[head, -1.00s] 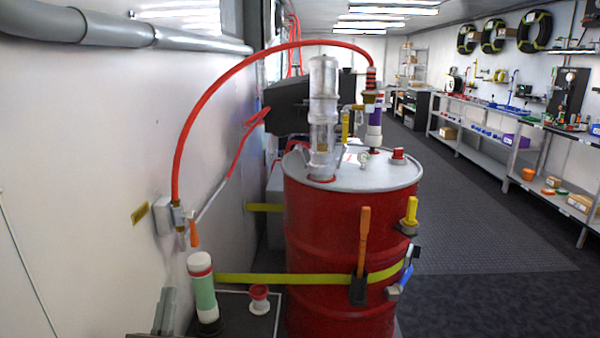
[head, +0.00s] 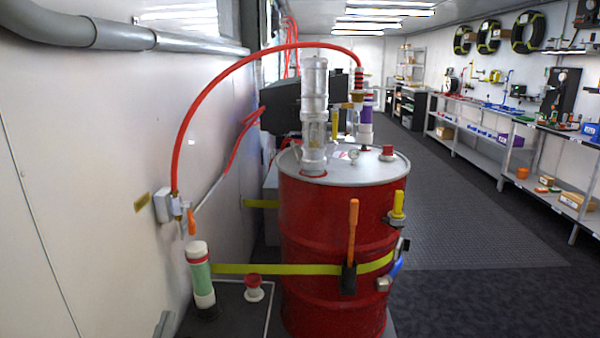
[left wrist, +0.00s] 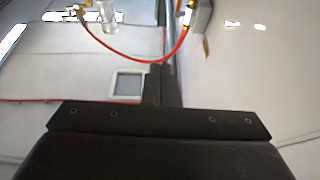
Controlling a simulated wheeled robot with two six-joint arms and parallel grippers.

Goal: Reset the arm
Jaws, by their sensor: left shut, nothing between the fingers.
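My left gripper (head: 165,324) shows only as a small grey piece at the bottom left edge of the head view, near the wall. In the left wrist view, its dark body and black bar (left wrist: 160,120) fill the lower part. It is shut and empty, and touches nothing I can see. The rest of my left arm is hidden below the head view. My right gripper is in neither view. A red drum (head: 325,225) stands at the centre, right of the left gripper. A red hose (head: 225,90) arches from the wall valve (head: 181,208) to above the drum.
A green-and-white cylinder (head: 201,278) and a small red-and-white fitting (head: 254,289) stand on a dark surface near the gripper. A clear column (head: 314,115) rises from the drum top. A yellow strap (head: 240,269) crosses the drum. Floor (head: 480,225) on the right is clear.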

